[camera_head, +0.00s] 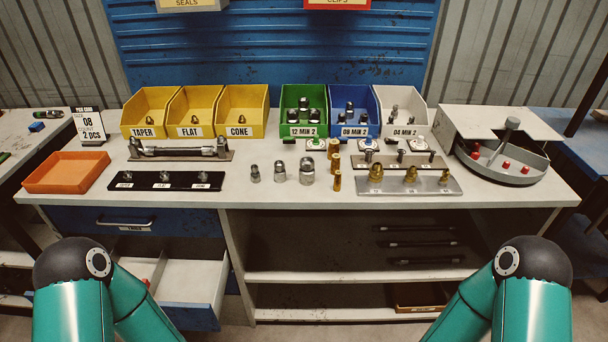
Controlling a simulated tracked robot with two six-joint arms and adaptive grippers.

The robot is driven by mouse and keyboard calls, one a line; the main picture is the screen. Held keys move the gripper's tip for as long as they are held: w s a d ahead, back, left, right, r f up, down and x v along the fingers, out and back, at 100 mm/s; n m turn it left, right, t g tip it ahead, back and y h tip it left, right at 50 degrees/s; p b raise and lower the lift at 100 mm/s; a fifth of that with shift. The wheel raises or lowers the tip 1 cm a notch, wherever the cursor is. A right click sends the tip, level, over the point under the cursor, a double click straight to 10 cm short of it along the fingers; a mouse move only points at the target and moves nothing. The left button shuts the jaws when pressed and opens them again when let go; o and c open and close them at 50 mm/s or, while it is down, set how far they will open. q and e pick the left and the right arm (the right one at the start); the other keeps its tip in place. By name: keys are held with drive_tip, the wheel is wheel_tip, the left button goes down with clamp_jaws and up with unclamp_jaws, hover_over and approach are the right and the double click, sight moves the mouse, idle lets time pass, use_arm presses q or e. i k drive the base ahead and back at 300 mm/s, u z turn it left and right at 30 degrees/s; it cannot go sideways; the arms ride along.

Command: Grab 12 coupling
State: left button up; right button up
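The green bin (322,97), labelled "12 MIN 2", stands at the back middle of the bench and holds several silver couplings (304,104). In front of it, three silver fittings stand upright on the bench: a small one (255,173), a middle one (280,171) and a larger one (307,171). I cannot read a size on these three. Neither of my grippers is in view; only my teal arm links show at the bottom left and bottom right, in front of the bench.
A blue bin (370,97) and white bin (419,101) stand right of the green one, yellow bins (148,107) left. Brass pieces (337,181) stand beside the larger fitting. A drawer (190,280) is open below.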

sight(307, 170)
drive_tip(key=k, duration=1.05)
drive_tip(key=u, duration=0.8)
drive_tip(key=i, duration=1.7)
drive_tip(key=z, duration=0.75)
